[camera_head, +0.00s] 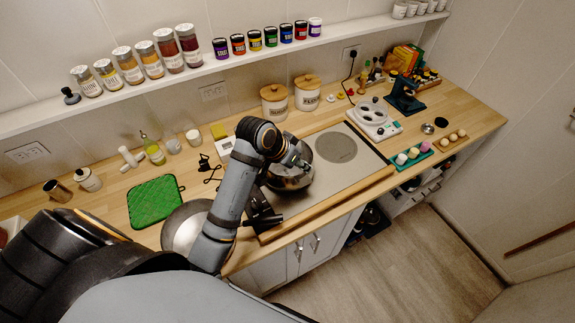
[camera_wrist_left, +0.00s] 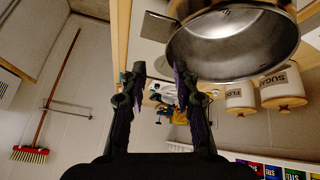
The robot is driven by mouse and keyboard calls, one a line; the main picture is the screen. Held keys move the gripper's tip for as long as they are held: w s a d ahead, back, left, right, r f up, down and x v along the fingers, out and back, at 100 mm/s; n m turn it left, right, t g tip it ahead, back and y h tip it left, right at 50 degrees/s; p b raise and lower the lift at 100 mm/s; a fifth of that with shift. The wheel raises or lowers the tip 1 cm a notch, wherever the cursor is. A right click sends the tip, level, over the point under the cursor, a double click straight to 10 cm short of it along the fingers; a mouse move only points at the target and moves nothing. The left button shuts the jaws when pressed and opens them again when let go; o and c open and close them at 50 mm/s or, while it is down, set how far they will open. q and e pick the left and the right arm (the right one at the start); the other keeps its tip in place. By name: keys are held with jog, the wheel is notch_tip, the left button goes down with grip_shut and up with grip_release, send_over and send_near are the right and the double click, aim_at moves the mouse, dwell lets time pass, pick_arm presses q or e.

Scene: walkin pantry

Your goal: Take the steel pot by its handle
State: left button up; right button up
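The steel pot (camera_head: 292,178) stands on the counter, near the left end of a pale hob plate. My left arm crosses in front and hides part of it; its handle cannot be made out in the head view. In the left wrist view, which is upside down, the pot (camera_wrist_left: 235,45) fills the upper right, close beyond the fingers. A grey bar at its rim (camera_wrist_left: 160,18) may be the handle. My left gripper (camera_wrist_left: 160,80) is open with nothing between its fingers, apart from the pot. In the head view the gripper (camera_head: 264,212) shows as dark parts near the pot's front left. My right gripper is not in view.
A shiny round vessel (camera_head: 185,228) lies left of my arm, partly hidden. A green mat (camera_head: 155,201) is farther left. Lidded canisters (camera_head: 275,102) stand behind the pot. A wooden rail (camera_head: 325,205) runs along the counter front. The hob's right side is clear.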

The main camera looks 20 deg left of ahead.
pick_arm(q)
jog(key=shift+w+d+f, duration=0.15)
jog(key=shift+w+f, duration=0.5)
jog(key=shift+f, duration=0.1)
jog(key=p+x, duration=0.1)
jog(key=x, duration=0.2)
jog(key=p+x, duration=0.1)
jog(key=shift+s+a+f+p, duration=0.1)
jog(key=shift+a+f+p, duration=0.2)
jog(key=shift+f, duration=0.15)
jog(key=shift+w+d+f, duration=0.1)
jog(key=shift+w+f, duration=0.2)
jog(key=shift+s, duration=0.1)
grip_shut()
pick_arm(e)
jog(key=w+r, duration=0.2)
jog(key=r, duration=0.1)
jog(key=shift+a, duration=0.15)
pick_arm(q)
jog(key=shift+r, duration=0.1)
